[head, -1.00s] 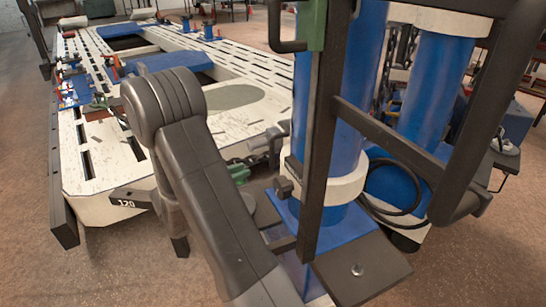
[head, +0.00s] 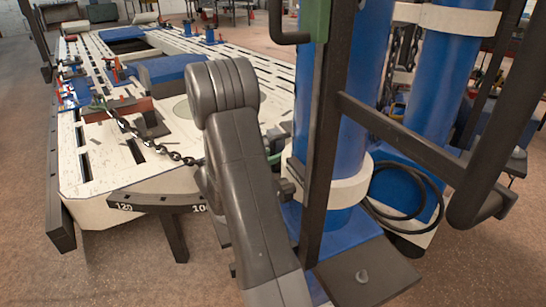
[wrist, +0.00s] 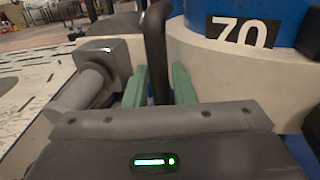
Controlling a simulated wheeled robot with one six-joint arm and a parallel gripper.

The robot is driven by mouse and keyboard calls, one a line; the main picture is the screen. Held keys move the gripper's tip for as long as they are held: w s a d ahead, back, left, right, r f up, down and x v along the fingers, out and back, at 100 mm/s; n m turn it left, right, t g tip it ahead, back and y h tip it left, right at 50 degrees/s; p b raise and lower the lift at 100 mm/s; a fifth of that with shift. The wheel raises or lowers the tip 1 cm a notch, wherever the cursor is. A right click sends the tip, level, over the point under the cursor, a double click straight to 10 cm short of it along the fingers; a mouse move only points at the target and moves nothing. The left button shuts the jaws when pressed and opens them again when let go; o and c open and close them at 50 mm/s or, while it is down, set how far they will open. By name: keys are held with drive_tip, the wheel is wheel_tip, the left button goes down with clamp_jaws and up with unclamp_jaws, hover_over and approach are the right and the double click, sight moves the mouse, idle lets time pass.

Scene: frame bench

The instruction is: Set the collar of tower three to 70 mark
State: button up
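The nearest blue tower (head: 352,105) stands right of centre in the head view, with a white collar (head: 340,187) around its lower part. In the wrist view a pale collar (wrist: 210,62) fills the right side. A black plate with a white "70" (wrist: 243,32) sits just above its rim, against the blue column. My gripper (wrist: 160,88) has two green fingers standing apart beside the collar. A dark upright bar (wrist: 157,45) shows between them; I cannot tell whether they touch it. A grey block with a round bar (wrist: 95,75) is left of the fingers. My arm hides the gripper in the head view.
A dark arc marked 120 and 100 (head: 160,205) runs along the near end of the white slotted bench (head: 90,165). A chain (head: 150,145) crosses the bench. A second blue tower (head: 440,80) and a coiled black hose (head: 425,190) stand at the right. Floor at the lower left is clear.

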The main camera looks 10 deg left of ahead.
clamp_jaws()
drive_tip(key=shift+f+b, duration=0.35)
drive_tip(key=shift+f, duration=0.75)
drive_tip(key=shift+r, duration=0.15)
unclamp_jaws()
drive_tip(key=p+v, duration=0.2)
drive_tip(key=v, duration=1.2)
drive_tip(key=shift+p, duration=0.35)
drive_tip(key=shift+d, duration=0.15)
